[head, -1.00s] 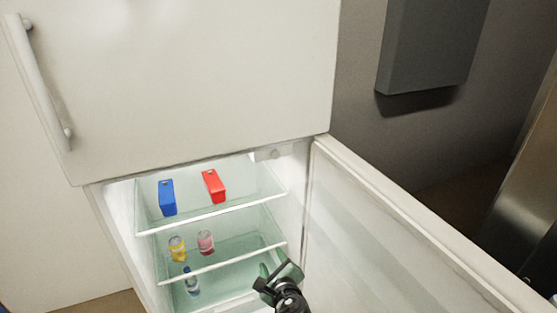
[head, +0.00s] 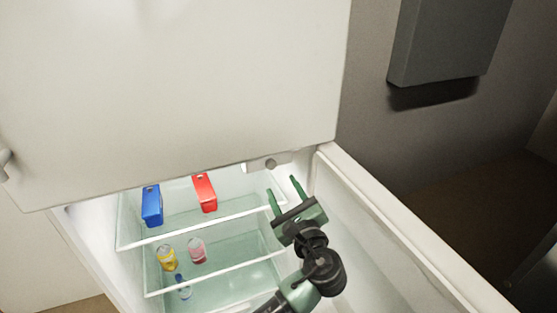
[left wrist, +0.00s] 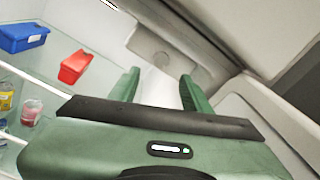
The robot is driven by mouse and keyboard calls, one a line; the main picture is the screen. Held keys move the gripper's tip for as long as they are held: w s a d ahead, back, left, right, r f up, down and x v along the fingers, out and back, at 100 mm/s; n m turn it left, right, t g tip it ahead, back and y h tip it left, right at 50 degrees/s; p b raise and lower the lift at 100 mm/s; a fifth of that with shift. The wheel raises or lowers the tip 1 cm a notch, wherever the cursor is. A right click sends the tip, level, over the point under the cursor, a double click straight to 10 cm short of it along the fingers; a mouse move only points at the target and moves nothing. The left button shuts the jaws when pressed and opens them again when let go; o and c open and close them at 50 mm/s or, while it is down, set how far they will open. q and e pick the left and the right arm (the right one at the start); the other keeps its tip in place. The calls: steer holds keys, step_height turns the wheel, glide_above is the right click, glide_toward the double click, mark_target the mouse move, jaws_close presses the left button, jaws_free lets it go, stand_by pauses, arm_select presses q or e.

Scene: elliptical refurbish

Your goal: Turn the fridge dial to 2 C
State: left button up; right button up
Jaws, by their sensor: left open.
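The fridge dial (head: 271,164) is a small round grey knob on a pale housing at the top right inside the open lower fridge compartment. In the left wrist view the dial (left wrist: 162,60) shows beyond and between my fingertips. Its markings are too small to read. My left gripper (head: 283,186) is open and empty, with two green fingers pointing up towards the dial from just below it. In the left wrist view my left gripper (left wrist: 158,80) is apart from the dial. My right gripper is not in view.
The open fridge door (head: 400,230) stands to the right of my arm. Glass shelves (head: 235,213) hold a blue box (head: 152,206), a red box (head: 204,193), a yellow can (head: 167,258), a pink can (head: 197,251) and a blue bottle (head: 183,287). The closed upper door (head: 180,100) hangs above.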

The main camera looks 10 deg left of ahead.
mark_target(272, 166)
arm_select(q)
steer(key=p+x, duration=0.1)
steer(key=x, duration=0.2)
steer(key=p+x, duration=0.1)
steer(key=x, duration=0.2)
steer(key=shift+w+a+r, duration=0.1)
steer(key=shift+w+r, duration=0.05)
steer(key=shift+r, duration=0.1)
steer(key=shift+w+a+f, duration=0.15)
steer(key=shift+w+a, duration=0.15)
steer(key=shift+w, duration=0.3)
jaws_close()
